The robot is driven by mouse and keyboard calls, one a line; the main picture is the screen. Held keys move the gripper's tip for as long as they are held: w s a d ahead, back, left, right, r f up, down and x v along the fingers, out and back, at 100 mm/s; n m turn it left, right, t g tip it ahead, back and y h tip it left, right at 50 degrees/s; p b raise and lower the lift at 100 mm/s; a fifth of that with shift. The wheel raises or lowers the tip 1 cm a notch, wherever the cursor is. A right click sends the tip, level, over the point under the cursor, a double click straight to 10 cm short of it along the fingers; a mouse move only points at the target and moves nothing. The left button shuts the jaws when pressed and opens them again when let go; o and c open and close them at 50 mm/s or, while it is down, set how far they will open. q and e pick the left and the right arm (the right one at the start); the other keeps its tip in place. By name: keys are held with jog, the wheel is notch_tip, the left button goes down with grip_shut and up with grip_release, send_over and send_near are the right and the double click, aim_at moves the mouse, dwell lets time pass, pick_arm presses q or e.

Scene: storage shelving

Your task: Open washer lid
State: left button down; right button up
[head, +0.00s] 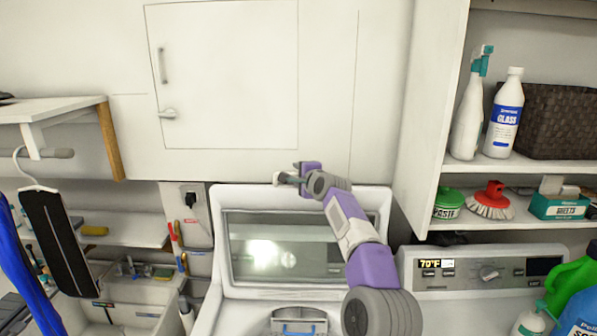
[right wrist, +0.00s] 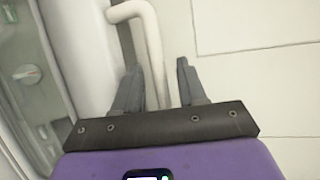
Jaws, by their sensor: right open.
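The white washer lid (head: 211,270) with its glass window stands raised, nearly upright, in the middle of the head view. Below it a compartment with a blue-marked part (head: 299,324) of the washer shows at the bottom edge. My right arm reaches up across the lid's right side. My right gripper (head: 284,178) is at the lid's top edge, near the wall. In the right wrist view my right gripper (right wrist: 157,82) is open with nothing between its fingers. Whether a finger touches the lid is unclear. My left gripper is not in view.
A white wall cabinet (head: 230,75) is above the lid. Shelves with bottles (head: 504,115) and a brush (head: 491,200) stand at right, above a control panel (head: 485,270). A hanger with a black garment (head: 58,240) hangs left. A white pipe (right wrist: 145,35) is beyond the right fingers.

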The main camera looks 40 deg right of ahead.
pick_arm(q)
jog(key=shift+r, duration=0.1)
pick_arm(e)
jog(key=shift+w+d+f, duration=0.1)
jog(key=shift+w, duration=0.15)
jog(key=shift+c, duration=0.3)
grip_shut()
